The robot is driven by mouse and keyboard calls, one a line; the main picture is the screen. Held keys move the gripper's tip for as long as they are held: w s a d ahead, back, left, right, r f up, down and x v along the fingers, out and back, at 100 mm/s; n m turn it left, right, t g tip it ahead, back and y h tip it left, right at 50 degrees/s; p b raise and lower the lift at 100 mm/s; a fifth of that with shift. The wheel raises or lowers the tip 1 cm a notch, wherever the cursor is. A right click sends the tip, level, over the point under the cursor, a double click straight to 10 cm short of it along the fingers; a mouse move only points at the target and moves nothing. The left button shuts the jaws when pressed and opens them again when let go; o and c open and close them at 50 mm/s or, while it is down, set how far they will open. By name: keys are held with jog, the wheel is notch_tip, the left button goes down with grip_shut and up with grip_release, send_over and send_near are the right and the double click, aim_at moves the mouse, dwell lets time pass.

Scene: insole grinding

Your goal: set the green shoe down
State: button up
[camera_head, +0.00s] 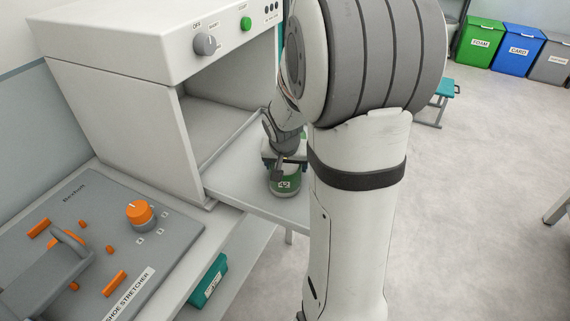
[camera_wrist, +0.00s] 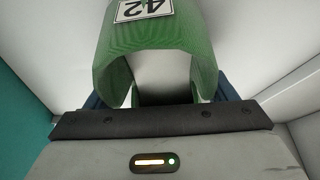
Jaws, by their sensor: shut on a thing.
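The green shoe (camera_head: 284,185) carries a white label reading 42. In the head view it is at or just above the pale shelf (camera_head: 232,178) in front of the open machine; I cannot tell whether it touches. My gripper (camera_head: 283,160) is above the shoe and shut on it. In the wrist view the green shoe (camera_wrist: 157,40) fills the upper middle, its open collar facing my gripper (camera_wrist: 160,100). My arm hides part of the shelf's right side, and most of the fingers are hidden by the shoe.
A white machine (camera_head: 130,85) with a knob and green button stands open behind the shelf. The grey shoe stretcher panel (camera_head: 75,230) with orange controls is at front left. A teal box (camera_head: 209,280) sits below.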

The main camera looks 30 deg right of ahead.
jog(key=o, duration=1.4)
jog(key=shift+r, duration=0.1)
jog(key=p+v, duration=0.1)
jog(key=v, duration=1.1)
jog(key=s+a+f+n+g+y, duration=0.1)
jog(key=s+a+n+y, duration=0.1)
jog(key=s+a+n, duration=0.4)
jog(key=s+a, duration=0.5)
jog(key=s, duration=0.3)
jog(key=shift+s+f+n, duration=0.2)
jog(key=shift+f+n, duration=0.1)
jog(key=shift+f, duration=0.05)
